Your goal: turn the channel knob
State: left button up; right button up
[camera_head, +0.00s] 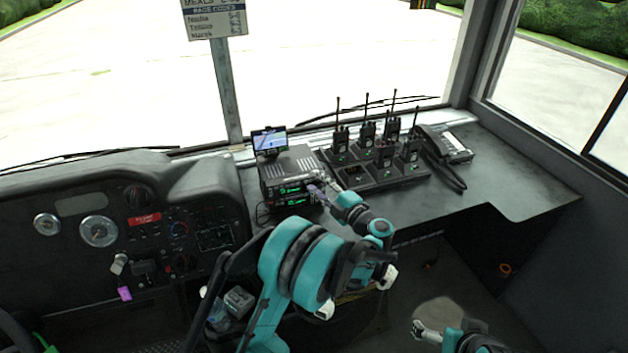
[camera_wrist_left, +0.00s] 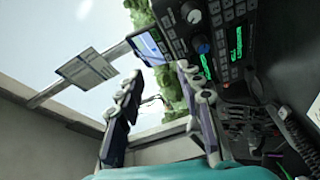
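The two-way radio (camera_head: 284,189) stands on the dash as two stacked black units with green displays. In the left wrist view the radio front (camera_wrist_left: 236,22) is at upper right, with a grey round knob (camera_wrist_left: 191,13) and a blue-ringed knob (camera_wrist_left: 202,46). I cannot tell which is the channel knob. My left gripper (camera_head: 319,190) is at the right end of the radio front and hides part of it. In the left wrist view its fingers (camera_wrist_left: 160,72) are spread with nothing between them; the right finger points toward the blue-ringed knob. My right gripper (camera_head: 424,332) is low, away from the radio.
A small screen (camera_head: 270,141) stands behind the radio. Several handheld radios in a charger (camera_head: 380,181) stand to its right, then a corded phone (camera_head: 446,145). The instrument panel (camera_head: 150,225) is at left. The counter's right end (camera_head: 515,190) is clear.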

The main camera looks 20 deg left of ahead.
pick_arm(q)
jog(key=f+v, duration=0.1)
jog(key=v, duration=0.5)
jog(key=shift+a, duration=0.2)
jog(key=shift+s, duration=0.15)
dwell(0.5)
